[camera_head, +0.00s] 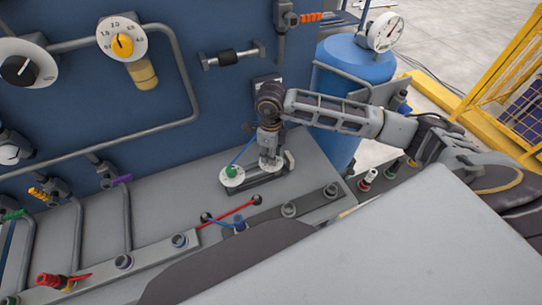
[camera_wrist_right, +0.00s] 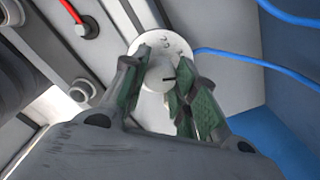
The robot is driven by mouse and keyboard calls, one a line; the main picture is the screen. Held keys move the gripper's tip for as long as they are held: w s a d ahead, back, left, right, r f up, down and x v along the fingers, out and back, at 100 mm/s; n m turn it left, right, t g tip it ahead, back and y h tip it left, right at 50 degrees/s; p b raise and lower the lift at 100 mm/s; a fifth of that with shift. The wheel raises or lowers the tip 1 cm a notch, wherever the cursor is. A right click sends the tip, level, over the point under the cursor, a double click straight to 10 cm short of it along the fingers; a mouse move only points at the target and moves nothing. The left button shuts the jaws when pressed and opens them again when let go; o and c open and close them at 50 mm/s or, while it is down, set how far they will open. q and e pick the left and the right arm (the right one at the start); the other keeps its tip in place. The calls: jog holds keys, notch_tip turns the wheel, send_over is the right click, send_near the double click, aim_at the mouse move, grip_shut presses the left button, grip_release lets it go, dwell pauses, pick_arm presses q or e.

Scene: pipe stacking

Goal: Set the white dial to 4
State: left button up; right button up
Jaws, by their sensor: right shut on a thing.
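The white dial (camera_wrist_right: 151,48) shows in the right wrist view, a round disc with small dark figures and a short black mark on its face. The figures are too small and tilted to read surely. My right gripper (camera_wrist_right: 160,72) has its green-padded fingers on either side of the dial's middle and is shut on it. In the head view, my right gripper (camera_head: 268,158) points down at the grey bench and hides most of the dial. Beside it, to the left, is a white dial with a green knob (camera_head: 232,173). My left gripper is not in view.
A blue panel (camera_head: 225,95) rises behind the bench, with a yellow-knobbed dial (camera_head: 122,44) and a black knob (camera_head: 19,69). A blue tank (camera_head: 342,75) with a gauge (camera_head: 385,32) stands right.

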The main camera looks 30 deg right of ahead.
jog(key=shift+m+b, duration=0.4)
jog(key=shift+m, duration=0.8)
jog(key=shift+m+b, duration=0.6)
jog(key=shift+m, duration=0.8)
jog(key=shift+m+b, duration=0.35)
jog(key=shift+m, duration=0.05)
jog(key=shift+r, duration=0.1)
jog(key=o, duration=1)
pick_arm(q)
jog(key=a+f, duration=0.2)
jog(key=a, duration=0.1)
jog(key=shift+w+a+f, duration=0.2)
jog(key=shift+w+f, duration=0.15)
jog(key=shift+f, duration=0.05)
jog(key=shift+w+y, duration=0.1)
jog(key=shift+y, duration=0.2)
